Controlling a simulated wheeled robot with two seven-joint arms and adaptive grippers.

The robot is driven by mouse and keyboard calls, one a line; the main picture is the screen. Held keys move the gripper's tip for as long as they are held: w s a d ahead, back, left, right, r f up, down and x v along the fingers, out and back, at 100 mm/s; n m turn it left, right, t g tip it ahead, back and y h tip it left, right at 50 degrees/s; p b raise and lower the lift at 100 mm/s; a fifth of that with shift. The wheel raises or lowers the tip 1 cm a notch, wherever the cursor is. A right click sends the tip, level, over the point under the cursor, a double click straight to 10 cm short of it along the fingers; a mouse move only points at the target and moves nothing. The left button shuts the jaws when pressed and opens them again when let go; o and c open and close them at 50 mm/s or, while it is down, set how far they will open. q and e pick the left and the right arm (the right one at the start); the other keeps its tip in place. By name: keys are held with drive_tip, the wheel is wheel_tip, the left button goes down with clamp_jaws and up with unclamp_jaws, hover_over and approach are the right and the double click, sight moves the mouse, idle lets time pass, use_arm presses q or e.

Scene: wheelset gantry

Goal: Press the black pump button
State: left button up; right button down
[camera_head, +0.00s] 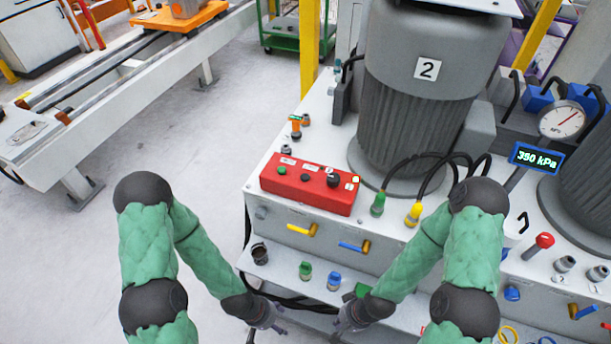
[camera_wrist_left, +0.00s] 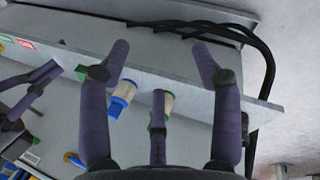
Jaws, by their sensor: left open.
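The red control box (camera_head: 316,196) sits on top of the grey pump unit. Its top carries a green button (camera_head: 282,170), a small black button (camera_head: 305,178), a larger black knob (camera_head: 333,180) and a yellow-and-white part at the right end. My left gripper (camera_head: 272,318) is low at the front of the unit, below the box and apart from it. In the left wrist view its fingers (camera_wrist_left: 162,55) are spread and empty. My right gripper (camera_head: 348,318) is also low, to the right of the left one; its fingers are too small to judge.
A lower ledge (camera_head: 283,281) carries green and blue fittings and a black cup. Yellow and blue valve handles project from the front face. A large grey motor (camera_head: 430,100) marked 2 stands behind the box, with hoses beside it. A display (camera_head: 537,157) reads 350 kPa. Open floor lies left.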

use_arm(q)
drive_tip(key=shift+c, duration=0.3)
clamp_jaws()
idle(1.1)
